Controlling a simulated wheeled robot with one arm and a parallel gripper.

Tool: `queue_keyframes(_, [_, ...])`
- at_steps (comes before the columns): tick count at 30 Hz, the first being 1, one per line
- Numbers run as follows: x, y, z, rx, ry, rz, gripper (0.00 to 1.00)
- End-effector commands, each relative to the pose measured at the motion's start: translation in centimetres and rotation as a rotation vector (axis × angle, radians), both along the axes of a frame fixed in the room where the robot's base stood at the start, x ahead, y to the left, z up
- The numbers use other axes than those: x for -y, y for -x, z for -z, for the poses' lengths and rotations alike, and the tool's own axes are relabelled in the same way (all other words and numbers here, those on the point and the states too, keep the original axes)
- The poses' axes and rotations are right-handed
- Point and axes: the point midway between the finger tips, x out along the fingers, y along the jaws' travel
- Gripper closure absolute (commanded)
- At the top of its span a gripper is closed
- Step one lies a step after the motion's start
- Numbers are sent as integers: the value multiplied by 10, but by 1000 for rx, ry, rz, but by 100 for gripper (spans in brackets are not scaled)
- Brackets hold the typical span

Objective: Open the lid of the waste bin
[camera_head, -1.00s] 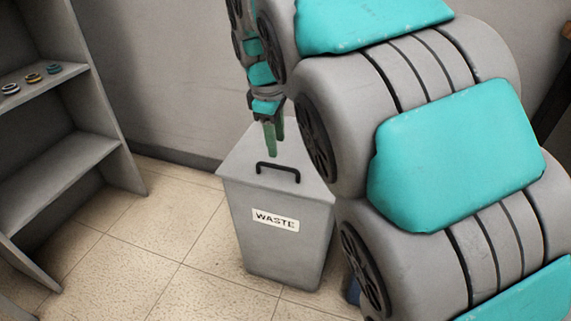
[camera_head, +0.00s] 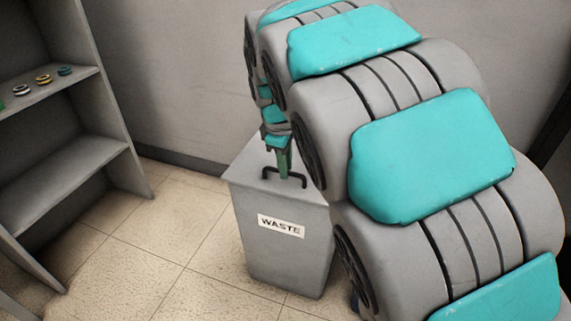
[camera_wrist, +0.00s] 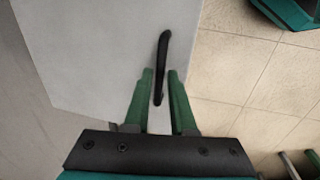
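The grey waste bin (camera_head: 285,255) stands on the floor with a "WASTE" label on its front. Its lid (camera_head: 248,166) is closed and has a black handle (camera_head: 270,174) near the front edge. My gripper (camera_head: 284,176) points down at the handle. In the wrist view, the lid (camera_wrist: 85,50) fills the upper left and the handle (camera_wrist: 163,55) runs up from between the fingers. The green fingers of my gripper (camera_wrist: 160,75) stand on either side of the handle's near end, with gaps visible. The gripper is open.
A grey shelf unit (camera_head: 75,170) stands at the left with several small coils (camera_head: 43,79) on a shelf. The wall is behind the bin. Tiled floor (camera_head: 140,240) between shelf and bin is clear.

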Motion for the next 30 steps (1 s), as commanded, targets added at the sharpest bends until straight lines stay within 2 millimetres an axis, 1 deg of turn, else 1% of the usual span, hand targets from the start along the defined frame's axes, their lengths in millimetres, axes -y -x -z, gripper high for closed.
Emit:
queue_keyframes(1, [0, 0, 0, 0, 0, 0, 83])
queue_keyframes(5, [0, 0, 0, 0, 0, 0, 98])
queue_keyframes(6, [0, 0, 0, 0, 0, 0, 100])
queue_keyframes(30, [0, 0, 0, -1, 0, 0, 100])
